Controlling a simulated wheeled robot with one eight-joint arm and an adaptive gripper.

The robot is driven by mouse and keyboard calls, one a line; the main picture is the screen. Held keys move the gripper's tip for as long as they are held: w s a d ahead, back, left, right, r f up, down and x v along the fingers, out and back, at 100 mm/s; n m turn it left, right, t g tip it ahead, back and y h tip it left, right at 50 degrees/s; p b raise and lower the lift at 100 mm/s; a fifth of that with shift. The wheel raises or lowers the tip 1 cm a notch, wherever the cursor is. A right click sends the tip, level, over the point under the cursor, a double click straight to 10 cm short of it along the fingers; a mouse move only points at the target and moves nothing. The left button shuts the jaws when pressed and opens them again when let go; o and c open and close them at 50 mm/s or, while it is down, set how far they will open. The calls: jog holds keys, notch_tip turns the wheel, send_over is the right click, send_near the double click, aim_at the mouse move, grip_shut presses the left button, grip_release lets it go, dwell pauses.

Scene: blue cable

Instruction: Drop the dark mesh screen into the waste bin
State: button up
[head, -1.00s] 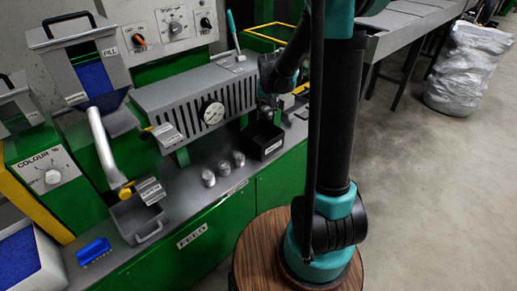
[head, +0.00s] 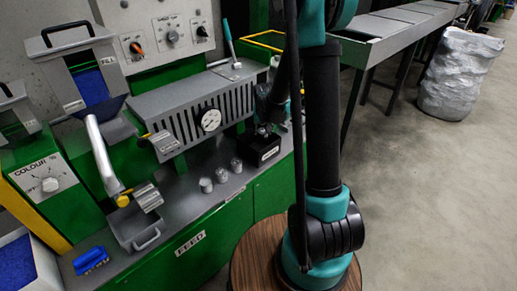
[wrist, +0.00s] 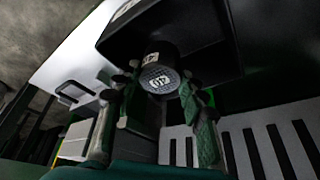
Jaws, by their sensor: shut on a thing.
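The dark mesh screen (wrist: 160,73) is a small dark round piece with a pale-marked patterned end in the wrist view. My gripper (wrist: 156,90) is shut on it, one finger on each side. A black open box (head: 263,150) with a white label stands on the green machine's grey ledge in the head view. It looks like the waste bin, but I cannot read its label. It also shows in the wrist view (wrist: 215,45), behind the mesh screen. My gripper (head: 267,128) is right at the box's top in the head view. Whether the screen is inside the rim is unclear.
Several small metal cylinders (head: 222,174) stand on the ledge left of the box. A slotted grey housing with a gauge (head: 211,120) rises behind them. A metal tray (head: 136,230) is further left. A silvery sack-like container (head: 460,75) stands on the floor at right.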

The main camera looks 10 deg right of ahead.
jog(key=o, duration=1.3)
jog(key=shift+o, duration=0.2)
jog(key=v, duration=1.2)
jog(key=shift+w, duration=0.1)
jog(key=s+d+f+n, duration=0.1)
jog(key=s+d+f, duration=0.1)
jog(key=s, duration=1)
jog(key=s+d+f, duration=0.2)
jog(key=s+f, duration=0.2)
jog(key=s, duration=0.9)
jog(key=shift+d+f+n, duration=0.2)
jog(key=shift+d+n, duration=0.05)
jog(key=shift+n, duration=0.15)
